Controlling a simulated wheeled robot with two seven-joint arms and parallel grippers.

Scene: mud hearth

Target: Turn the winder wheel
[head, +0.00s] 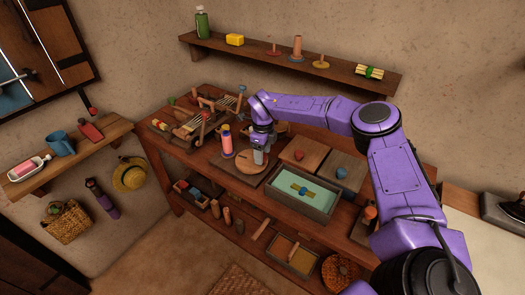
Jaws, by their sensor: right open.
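A round wooden disc (237,171), which looks like the winder wheel, lies flat on a dark board on the workbench. A pink, yellow and blue spool (227,140) stands upright at its back left edge. My right gripper (259,160) points down at the right side of the disc, at or just above it. It is open, though the gap between its fingers is hard to see at this size. I cannot tell whether it touches the disc or a part on it. My left gripper is not in view.
A tray of pale green liquid (319,207) and two lidded wooden boxes stand right of the disc. A wooden frame with pegs (205,118) stands behind left. A wall shelf (290,61) with small items runs above. The lower shelf holds trays and pegs.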

